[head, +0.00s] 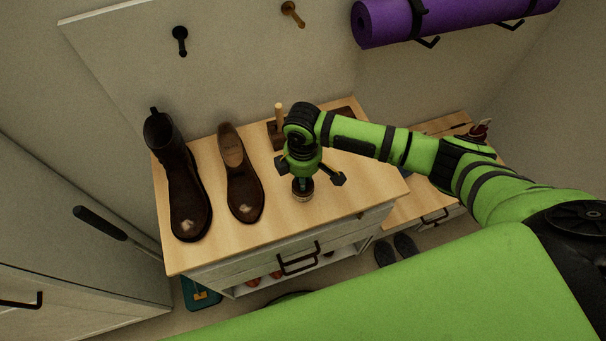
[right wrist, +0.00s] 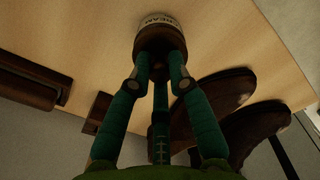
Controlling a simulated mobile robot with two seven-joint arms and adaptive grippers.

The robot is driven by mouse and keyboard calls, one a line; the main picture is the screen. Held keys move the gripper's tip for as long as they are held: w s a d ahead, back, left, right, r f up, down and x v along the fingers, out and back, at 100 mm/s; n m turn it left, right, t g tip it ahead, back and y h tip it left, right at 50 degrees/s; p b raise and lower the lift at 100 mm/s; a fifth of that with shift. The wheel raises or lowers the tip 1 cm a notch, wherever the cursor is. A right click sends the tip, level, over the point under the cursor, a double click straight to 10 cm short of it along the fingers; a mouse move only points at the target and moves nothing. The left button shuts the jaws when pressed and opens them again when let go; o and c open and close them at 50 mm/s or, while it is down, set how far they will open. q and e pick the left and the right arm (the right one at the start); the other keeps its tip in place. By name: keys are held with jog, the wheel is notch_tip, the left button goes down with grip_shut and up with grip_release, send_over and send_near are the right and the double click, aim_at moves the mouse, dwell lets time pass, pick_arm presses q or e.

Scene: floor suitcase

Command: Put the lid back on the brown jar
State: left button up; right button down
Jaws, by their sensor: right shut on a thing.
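The brown jar (head: 303,197) stands upright on the wooden cabinet top, with a pale label band. In the right wrist view its label (right wrist: 157,20) shows lettering just beyond the fingers. My right gripper (head: 302,181) points down at the jar from above. Its fingers (right wrist: 159,65) are shut around the dark brown lid (right wrist: 155,42) at the top of the jar. The lid looks lined up over the jar, close to or touching it; I cannot tell whether it is fully seated. The fingers partly hide the lid. My left gripper is not in view.
A dark boot (head: 178,185) and a brown shoe (head: 239,178) stand left of the jar on the cabinet top (head: 210,250). A brush-like wooden item (head: 278,125) lies behind my gripper. A purple rolled mat (head: 440,18) hangs on the wall. The front cabinet top is clear.

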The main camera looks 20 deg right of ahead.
dwell(0.3)
jog(key=c, duration=1.1)
grip_release()
jog(key=o, duration=0.5)
